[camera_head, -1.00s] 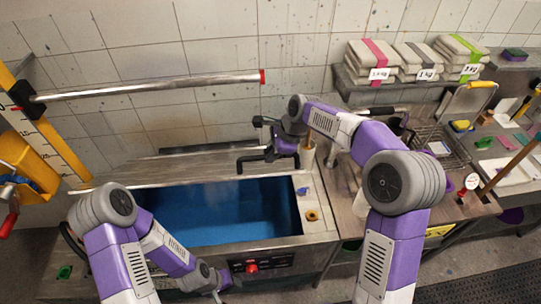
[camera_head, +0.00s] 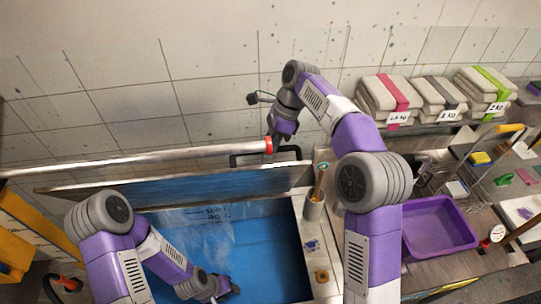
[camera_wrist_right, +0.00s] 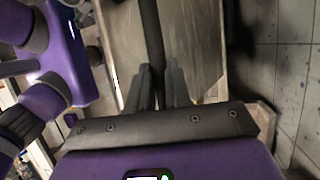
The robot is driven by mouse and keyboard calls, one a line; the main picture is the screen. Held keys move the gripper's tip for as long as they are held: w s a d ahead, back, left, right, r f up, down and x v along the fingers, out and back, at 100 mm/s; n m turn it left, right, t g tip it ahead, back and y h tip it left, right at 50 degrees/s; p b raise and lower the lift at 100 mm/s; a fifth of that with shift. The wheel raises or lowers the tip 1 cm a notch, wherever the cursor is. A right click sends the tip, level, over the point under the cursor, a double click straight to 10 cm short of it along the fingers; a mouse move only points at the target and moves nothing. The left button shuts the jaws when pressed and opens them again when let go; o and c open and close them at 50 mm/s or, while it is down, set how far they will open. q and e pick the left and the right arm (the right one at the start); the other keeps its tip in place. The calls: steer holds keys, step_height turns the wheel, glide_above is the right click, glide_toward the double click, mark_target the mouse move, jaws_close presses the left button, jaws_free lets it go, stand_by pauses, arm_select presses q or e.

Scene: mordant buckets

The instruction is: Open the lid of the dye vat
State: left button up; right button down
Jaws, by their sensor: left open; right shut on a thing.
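The dye vat (camera_head: 318,280) is a metal tank with blue dye (camera_head: 250,250) showing inside. Its metal lid (camera_head: 110,190) stands tilted up along the back of the opening, with blue reflected on its face. My right gripper (camera_wrist_right: 158,85) is shut on the dark bar handle (camera_wrist_right: 150,35) of the lid. In the head view the handle (camera_head: 240,158) shows behind the lid's upper edge, and the right fingers there are partly hidden. My left gripper (camera_head: 228,290) is open and empty over the near part of the vat opening.
A metal rail (camera_head: 150,160) with a red end cap runs along the wall, close to the lid and right gripper. A purple tray (camera_head: 440,225) and wire basket lie on the right counter.

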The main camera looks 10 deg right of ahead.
steer(key=shift+w, duration=1.35)
steer(key=shift+r, duration=0.1)
steer(key=c, duration=1.4)
jaws_free()
steer(key=o, duration=0.3)
steer(key=shift+w, duration=0.2)
steer(key=shift+o, duration=0.2)
steer(key=shift+a, duration=0.1)
steer(key=shift+r, duration=0.2)
